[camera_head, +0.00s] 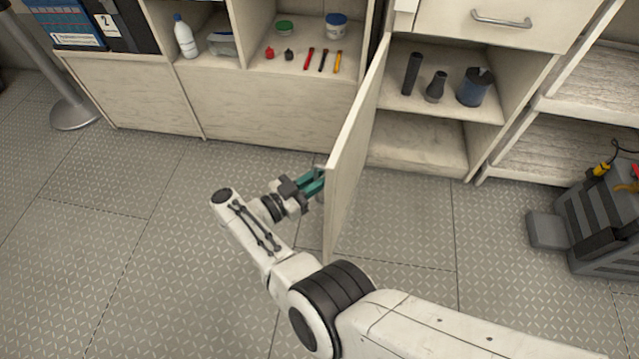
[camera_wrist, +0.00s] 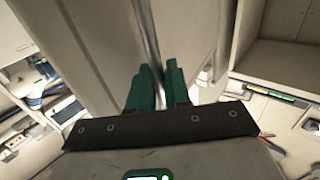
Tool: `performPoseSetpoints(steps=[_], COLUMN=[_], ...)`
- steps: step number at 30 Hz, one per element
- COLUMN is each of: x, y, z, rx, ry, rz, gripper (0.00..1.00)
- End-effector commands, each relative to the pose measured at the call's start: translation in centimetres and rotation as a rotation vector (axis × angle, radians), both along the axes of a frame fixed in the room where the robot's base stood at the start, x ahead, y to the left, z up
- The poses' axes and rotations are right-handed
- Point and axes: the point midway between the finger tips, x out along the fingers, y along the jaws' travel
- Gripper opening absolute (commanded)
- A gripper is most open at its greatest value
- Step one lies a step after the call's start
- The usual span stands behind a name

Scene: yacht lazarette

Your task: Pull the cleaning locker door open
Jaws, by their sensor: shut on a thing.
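The cleaning locker door (camera_head: 352,160) stands swung well out from its cabinet, hinged at the left side of the opening. Its face also fills the middle of the wrist view (camera_wrist: 92,50). My gripper (camera_head: 318,180) is at the door's outer face, near its free edge. In the wrist view my green fingers (camera_wrist: 160,82) are shut on the metal door handle (camera_wrist: 149,38), a thin vertical bar. In the head view the handle is mostly hidden by my fingers. The open locker shows a shelf (camera_head: 440,104) with dark containers.
A drawer with a metal handle (camera_head: 501,19) is above the locker. Open shelves with a white bottle (camera_head: 185,37) and small tools stand to the left. A grey machine (camera_head: 605,215) sits on the floor at right. The floor at left is clear, apart from a post base (camera_head: 74,115).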

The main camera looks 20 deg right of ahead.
Motion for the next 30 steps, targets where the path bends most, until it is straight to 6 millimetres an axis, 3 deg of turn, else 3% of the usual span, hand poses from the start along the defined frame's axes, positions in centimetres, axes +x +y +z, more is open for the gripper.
performPoseSetpoints(steps=[17,18,21,30], x=[0.28,0.28,0.26,0.18], y=[0.03,0.03,0.06,0.38], z=[0.06,0.06,0.05,-0.03], rx=[-0.001,-0.001,0.0,0.0], ry=[0.0,0.0,0.0,0.0], rz=[0.0,0.0,0.0,0.0], gripper=[0.0,0.21,0.31,0.31])
